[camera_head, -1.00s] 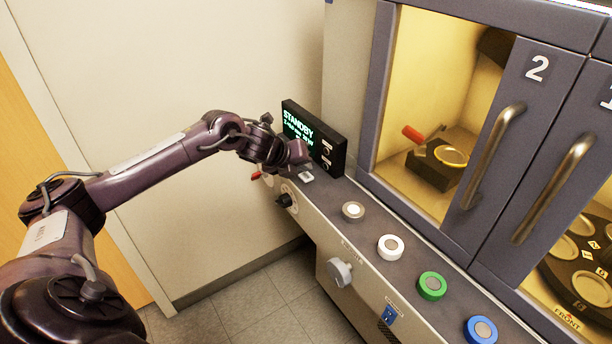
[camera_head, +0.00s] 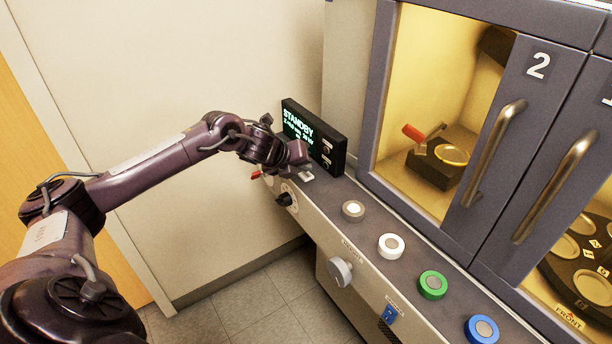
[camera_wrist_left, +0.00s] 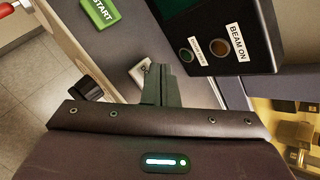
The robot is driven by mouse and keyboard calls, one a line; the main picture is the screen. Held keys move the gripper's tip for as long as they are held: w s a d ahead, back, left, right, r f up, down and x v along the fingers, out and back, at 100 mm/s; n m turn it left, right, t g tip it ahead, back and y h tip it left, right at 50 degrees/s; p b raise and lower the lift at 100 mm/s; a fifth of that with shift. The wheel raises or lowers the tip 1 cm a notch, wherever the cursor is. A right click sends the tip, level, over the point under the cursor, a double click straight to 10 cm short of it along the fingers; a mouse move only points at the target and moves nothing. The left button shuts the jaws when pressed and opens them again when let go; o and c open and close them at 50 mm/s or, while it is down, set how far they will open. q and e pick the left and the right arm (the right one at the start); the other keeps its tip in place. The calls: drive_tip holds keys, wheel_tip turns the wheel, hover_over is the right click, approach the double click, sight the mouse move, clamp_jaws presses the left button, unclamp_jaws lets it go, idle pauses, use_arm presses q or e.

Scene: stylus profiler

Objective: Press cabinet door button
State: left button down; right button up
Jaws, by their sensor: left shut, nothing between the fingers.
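The same pale control (camera_head: 307,174) shows partly below the gripper in the head view. I cannot read a cabinet door label on it. My right gripper is not in view.
A green START label (camera_wrist_left: 100,12) is nearby. Grey, white, green (camera_head: 432,285) and blue (camera_head: 481,329) buttons line the console. Cabinet door 2 (camera_head: 500,150) stands to the right.

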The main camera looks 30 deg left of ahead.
sight(303, 177)
use_arm(q)
drive_tip(key=shift+f+b, duration=0.3)
drive_tip(key=shift+f, duration=0.25)
idle(0.6)
drive_tip(key=shift+r, duration=0.1)
drive_tip(key=shift+r+p, duration=0.65)
drive_tip(key=shift+r, duration=0.05)
drive_tip(key=shift+r, duration=0.1)
wheel_tip(303, 177, up, 5)
drive_tip(key=p, duration=0.4)
idle(0.5)
idle(0.4)
